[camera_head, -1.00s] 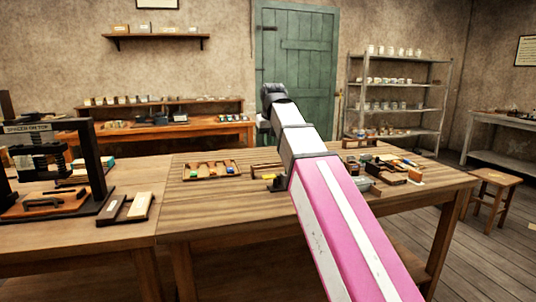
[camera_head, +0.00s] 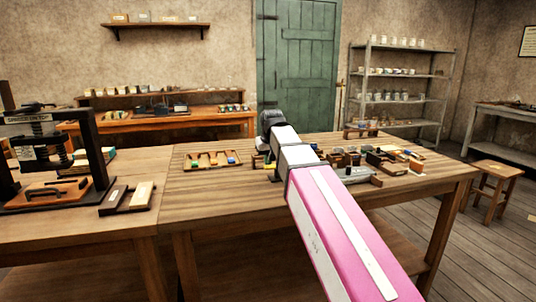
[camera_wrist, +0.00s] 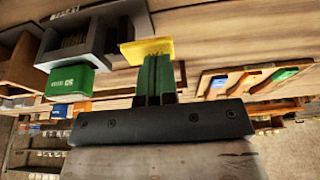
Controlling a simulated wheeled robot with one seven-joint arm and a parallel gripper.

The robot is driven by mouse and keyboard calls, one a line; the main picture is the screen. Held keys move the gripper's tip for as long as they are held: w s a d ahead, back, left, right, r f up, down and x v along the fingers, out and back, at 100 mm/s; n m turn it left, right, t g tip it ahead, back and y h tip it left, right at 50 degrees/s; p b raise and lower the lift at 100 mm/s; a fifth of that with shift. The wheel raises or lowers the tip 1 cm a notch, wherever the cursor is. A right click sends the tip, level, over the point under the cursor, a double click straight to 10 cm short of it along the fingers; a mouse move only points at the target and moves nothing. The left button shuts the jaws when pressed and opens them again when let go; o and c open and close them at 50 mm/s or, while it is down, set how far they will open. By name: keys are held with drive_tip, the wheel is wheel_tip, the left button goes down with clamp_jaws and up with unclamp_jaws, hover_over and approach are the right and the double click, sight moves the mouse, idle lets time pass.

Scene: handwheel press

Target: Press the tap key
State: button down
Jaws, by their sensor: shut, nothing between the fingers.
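A small yellow patch (camera_head: 258,162) also shows beside my arm on the table in the head view. No part is clearly readable as the tap key. A dark grey housing (camera_wrist: 97,40) and a green labelled block (camera_wrist: 72,80) stand to the left of the fingers in the wrist view. In the head view my arm hides the fingers.
A wooden tray (camera_head: 190,165) with coloured pieces lies left of my arm. Several small blocks and a grey part (camera_head: 357,175) crowd the right side of the table. A dark screw press (camera_head: 100,150) stands at far left. The table's front left (camera_head: 215,205) is clear.

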drive_tip(key=shift+f, duration=0.15)
drive_tip(key=shift+a+f+h, duration=0.2)
drive_tip(key=shift+f+h, duration=0.2)
drive_tip(key=shift+f, duration=0.05)
drive_tip(key=shift+s+a+f+t+h, duration=0.15)
drive_tip(key=shift+f+t+h, duration=0.35)
drive_tip(key=shift+h, duration=0.2)
drive_tip(key=shift+s+f, duration=0.1)
drive_tip(key=shift+f, duration=0.05)
drive_tip(key=shift+a+r, duration=0.1)
drive_tip(key=shift+r, duration=0.2)
drive_tip(key=w+a+v, duration=0.1)
drive_tip(key=v, duration=1.2)
drive_tip(key=shift+a+r, duration=0.35)
drive_tip(key=shift+r, duration=0.05)
